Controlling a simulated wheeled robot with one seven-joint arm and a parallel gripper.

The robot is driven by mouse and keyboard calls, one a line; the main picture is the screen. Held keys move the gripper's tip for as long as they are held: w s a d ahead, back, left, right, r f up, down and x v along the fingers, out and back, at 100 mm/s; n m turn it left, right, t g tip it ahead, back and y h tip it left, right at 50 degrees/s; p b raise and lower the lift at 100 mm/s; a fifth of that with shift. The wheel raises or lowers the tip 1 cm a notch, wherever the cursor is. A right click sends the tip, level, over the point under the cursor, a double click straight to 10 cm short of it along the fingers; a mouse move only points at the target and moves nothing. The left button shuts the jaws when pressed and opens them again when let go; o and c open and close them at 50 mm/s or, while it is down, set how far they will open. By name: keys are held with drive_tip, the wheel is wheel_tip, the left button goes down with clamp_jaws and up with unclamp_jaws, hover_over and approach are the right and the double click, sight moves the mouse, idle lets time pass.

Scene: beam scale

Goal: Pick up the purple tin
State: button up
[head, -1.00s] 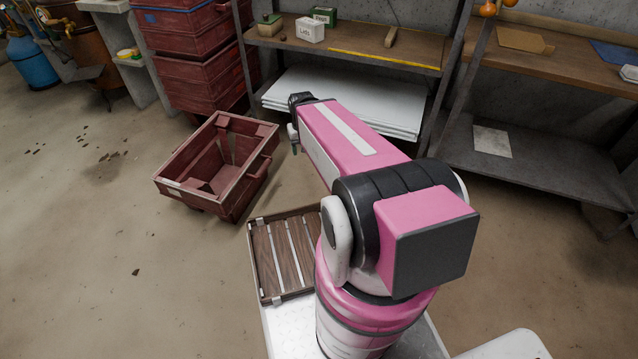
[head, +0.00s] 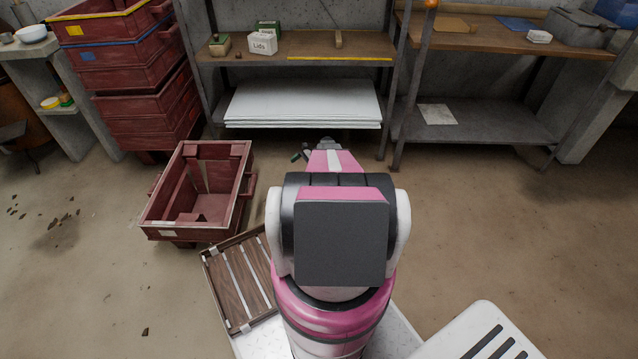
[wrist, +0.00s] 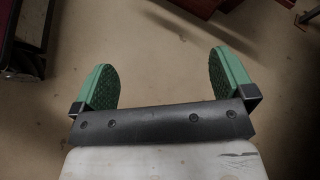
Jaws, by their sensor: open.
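I see no purple tin in either view. My gripper (wrist: 163,75) is open and empty in the wrist view, its two green pads wide apart above bare floor. In the head view my arm reaches straight ahead, away from the camera, and its links hide most of the gripper. Only a small dark green bit of it shows left of the arm's far end.
A red crate (head: 157,226) stands on the floor left of my arm, with a slatted wooden tray (head: 207,277) nearer. Stacked red crates (head: 145,90) stand behind. A shelf (head: 345,46) holds a Lids box (head: 262,44). Another workbench (head: 480,38) is right. Floor at right is clear.

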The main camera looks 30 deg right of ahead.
drive_tip(key=d+f+m+t, duration=0.1)
drive_tip(key=d+f, duration=0.2)
drive_tip(key=d+f+m+y, duration=0.1)
drive_tip(key=d+f, duration=0.2)
drive_tip(key=d, duration=0.1)
drive_tip(key=w+d+f+m+t+y, duration=0.1)
drive_tip(key=d+f, duration=0.2)
drive_tip(key=d, duration=0.1)
drive_tip(key=shift+w+d+t, duration=0.1)
drive_tip(key=shift+d+t, duration=0.05)
drive_tip(key=shift+t, duration=0.15)
drive_tip(key=d+f+m+t, duration=0.1)
drive_tip(key=d+f, duration=0.2)
drive_tip(key=s+d+f+m+t+y, duration=0.1)
drive_tip(key=d+f, duration=0.2)
drive_tip(key=d, duration=0.1)
drive_tip(key=s+d+f+m+t, duration=0.1)
drive_tip(key=d+f+m+t, duration=0.1)
drive_tip(key=d, duration=0.2)
drive_tip(key=shift+s+d+f+y, duration=0.25)
drive_tip(key=shift+f+y, duration=0.15)
drive_tip(key=x, duration=1)
drive_tip(key=shift+w+a, duration=0.15)
drive_tip(key=shift+a, duration=0.05)
drive_tip(key=c, duration=1.1)
